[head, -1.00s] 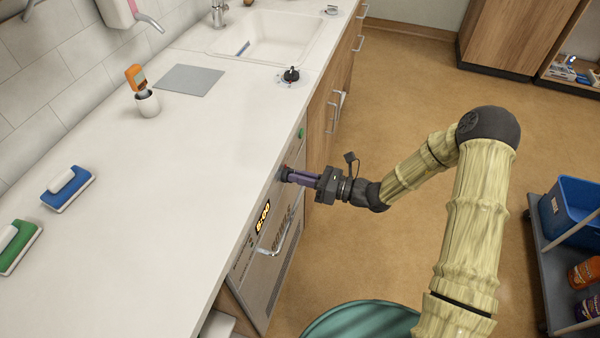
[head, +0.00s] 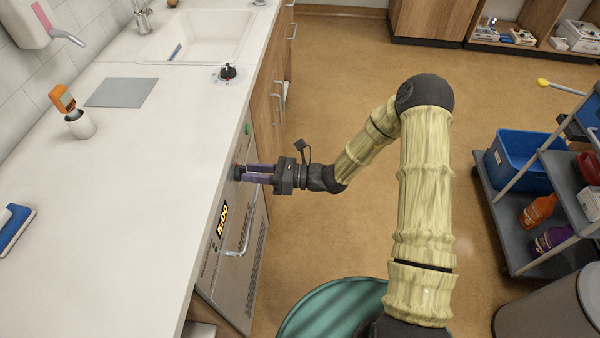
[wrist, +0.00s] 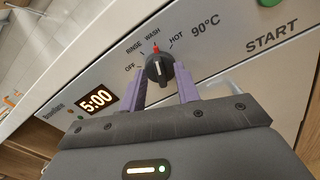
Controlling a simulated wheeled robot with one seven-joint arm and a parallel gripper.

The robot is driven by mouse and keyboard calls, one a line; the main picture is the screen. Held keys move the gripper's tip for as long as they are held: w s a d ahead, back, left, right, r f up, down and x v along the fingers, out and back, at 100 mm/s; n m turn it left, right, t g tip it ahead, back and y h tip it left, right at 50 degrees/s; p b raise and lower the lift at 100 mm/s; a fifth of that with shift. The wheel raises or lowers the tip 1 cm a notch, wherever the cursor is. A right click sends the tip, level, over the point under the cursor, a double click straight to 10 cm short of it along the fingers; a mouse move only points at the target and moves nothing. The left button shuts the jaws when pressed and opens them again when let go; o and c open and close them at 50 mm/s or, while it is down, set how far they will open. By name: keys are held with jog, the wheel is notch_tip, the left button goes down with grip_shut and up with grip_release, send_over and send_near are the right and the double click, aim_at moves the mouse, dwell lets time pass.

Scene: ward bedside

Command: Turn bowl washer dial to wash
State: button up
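The bowl washer (head: 228,270) has a grey front under the counter, with a 5:00 display (head: 223,219). Its black dial (wrist: 160,70) shows in the wrist view, below the labels OFF, RINSE, WASH and HOT. The dial's red pointer (wrist: 156,49) points up at WASH. My gripper (head: 246,172) is at the panel, in front of the dial. In the wrist view its two purple fingers stand apart on either side of the dial, with narrow gaps visible beside the knob. The gripper looks open. Contact with the dial is not visible.
A START label (wrist: 272,34) is right of the dial. The washer's bar handle (head: 240,240) sits below my gripper.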

jog(key=s+d, duration=0.1)
jog(key=d, duration=1.5)
jog(key=shift+d, duration=0.4)
jog(key=shift+s, duration=0.15)
jog(key=s+d+r+n+g+h, duration=0.1)
jog(key=s+d+n+g+h, duration=0.1)
jog(key=s+n+h, duration=0.45)
jog(key=s+d+r+n+g+h, duration=0.1)
jog(key=s+d+n+g+h, duration=0.2)
jog(key=s+n+h, duration=0.3)
jog(key=d+r+n+t+h+p, duration=0.1)
jog(key=d+r+n+t+p, duration=0.1)
jog(key=r+p, duration=0.3)
jog(key=d+r+n+t+h+p, duration=0.2)
jog(key=r+n+p, duration=0.3)
jog(key=r, duration=0.5)
jog(key=w+d+r+n+t+h+p, duration=0.1)
jog(key=r+n+t+h+p, duration=0.1)
jog(key=r+p, duration=0.3)
notch_tip(320, 180, up, 3)
jog(key=shift+d+r+n+p, duration=0.1)
jog(key=shift+d+n+p, duration=0.3)
jog(key=shift+n, duration=0.25)
